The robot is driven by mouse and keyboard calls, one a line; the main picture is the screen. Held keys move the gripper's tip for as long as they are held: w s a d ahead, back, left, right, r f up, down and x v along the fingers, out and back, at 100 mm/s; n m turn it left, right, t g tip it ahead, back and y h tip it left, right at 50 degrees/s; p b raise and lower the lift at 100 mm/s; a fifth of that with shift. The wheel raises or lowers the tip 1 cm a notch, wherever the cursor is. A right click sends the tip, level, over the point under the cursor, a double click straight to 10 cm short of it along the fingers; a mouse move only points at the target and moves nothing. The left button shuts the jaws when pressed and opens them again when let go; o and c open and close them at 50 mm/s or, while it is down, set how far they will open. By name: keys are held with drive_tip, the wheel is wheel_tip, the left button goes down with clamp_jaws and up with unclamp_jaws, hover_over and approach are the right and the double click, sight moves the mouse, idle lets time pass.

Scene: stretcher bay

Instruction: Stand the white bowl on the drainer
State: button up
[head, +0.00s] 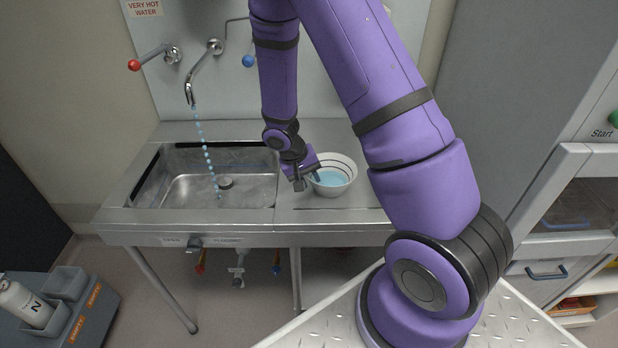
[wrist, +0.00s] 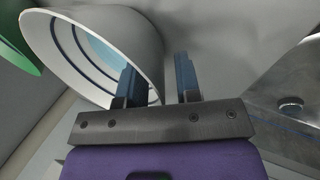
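The white bowl (head: 345,161) is upright over the steel drainer (head: 345,211) to the right of the sink. I cannot tell for sure whether its base touches the metal. Dark rings line its inside, and pale blue shows at its bottom. In the wrist view the bowl (wrist: 62,58) fills the upper left. My gripper (head: 301,183) is at the bowl's left side. In the wrist view my gripper (wrist: 158,72) has its two fingers apart, one overlapping the bowl's inside and one outside it, with the rim between them and no clear grip.
The sink basin (head: 180,190) lies left of the bowl, with a blue stream (head: 208,152) falling from the tap (head: 190,92). A red-knobbed lever (head: 135,65) is at the wall. A cabinet (head: 575,200) stands at the right. A grey caddy (head: 65,283) holds a white bottle (head: 20,300).

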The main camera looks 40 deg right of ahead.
drive_tip(key=v, duration=1.2)
drive_tip(key=s+r+t+y, duration=0.1)
drive_tip(key=s+r, duration=0.2)
drive_tip(key=r, duration=0.3)
drive_tip(key=s+a+r+n+t, duration=0.1)
drive_tip(key=s+r, duration=0.1)
drive_tip(key=r, duration=0.4)
drive_tip(key=s+r+t+y, duration=0.1)
drive_tip(key=s+r, duration=0.2)
drive_tip(key=r, duration=0.3)
drive_tip(key=s+a+r+n+t+y, duration=0.1)
drive_tip(key=s+r, duration=0.3)
drive_tip(key=s, duration=0.4)
drive_tip(key=s+a+r+n+t+y, duration=0.1)
drive_tip(key=s+r+n+t, duration=0.1)
drive_tip(key=s+r, duration=0.3)
drive_tip(key=s, duration=0.2)
drive_tip(key=shift+s+a+r+t, duration=0.3)
drive_tip(key=shift+s+t, duration=0.1)
